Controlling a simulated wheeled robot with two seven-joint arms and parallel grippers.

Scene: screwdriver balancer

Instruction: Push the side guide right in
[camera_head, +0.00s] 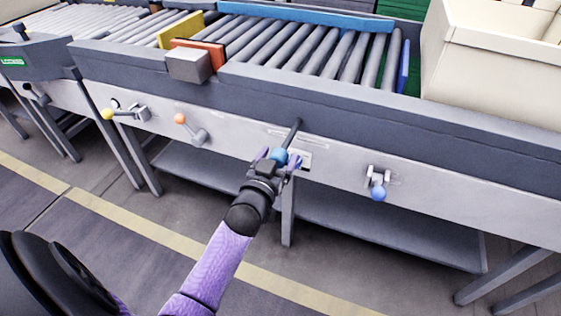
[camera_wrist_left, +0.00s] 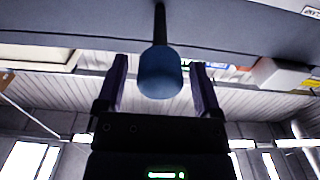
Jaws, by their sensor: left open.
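The side guide appears to be the long blue bar (camera_head: 305,15) along the far side of the rollers. A dark rod (camera_head: 293,131) with a blue knob (camera_head: 279,156) sticks out from a slotted plate on the conveyor's front; whether it joins the blue bar is hidden. My left gripper (camera_head: 279,157) is open, with one finger on each side of this knob. In the left wrist view, the blue knob (camera_wrist_left: 160,76) sits between the two spread fingers, with visible gaps on both sides. My right gripper is not in view.
Other levers on the front panel have a yellow knob (camera_head: 107,113), an orange knob (camera_head: 180,118) and a lower blue knob (camera_head: 378,193). Yellow (camera_head: 180,30) and orange (camera_head: 205,52) plates stand across the rollers. A cream bin (camera_head: 490,70) stands at right. A shelf (camera_head: 380,232) lies below.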

